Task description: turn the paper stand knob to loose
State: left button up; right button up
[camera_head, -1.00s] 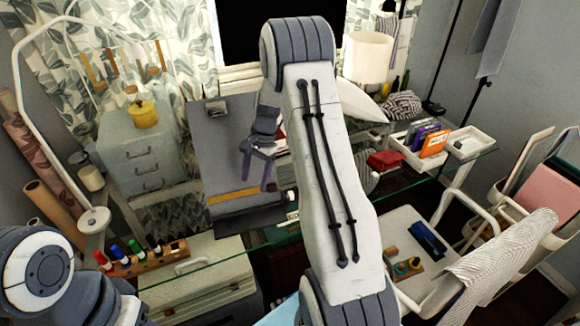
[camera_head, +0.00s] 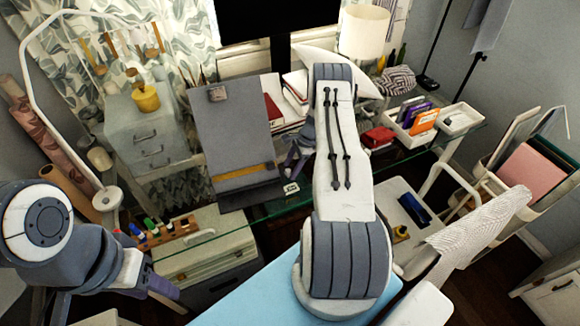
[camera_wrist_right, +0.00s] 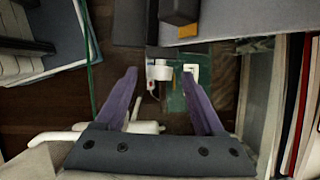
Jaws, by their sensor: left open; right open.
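The paper stand (camera_head: 232,125) is a tilted grey board with a yellow strip across its lower part and a small clip at its top, on the glass desk. My right gripper (camera_head: 296,156) is just right of the stand's lower right side, partly hidden by my arm. In the right wrist view its two purple fingers (camera_wrist_right: 159,74) are open and empty. A dark block with a brownish end (camera_wrist_right: 180,10) shows at the top of that view, beyond the fingertips; I cannot tell if it is the knob. My left gripper (camera_head: 160,298) is low at the left, away from the stand.
A small white tag (camera_head: 291,188) lies by the desk's front edge. A marker rack (camera_head: 163,232) is at front left, and a white tray (camera_head: 462,120) is at right.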

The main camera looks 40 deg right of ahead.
jog(key=shift+w+a+f, duration=0.1)
jog(key=shift+a+f, duration=0.15)
jog(key=shift+f, duration=0.45)
grip_shut()
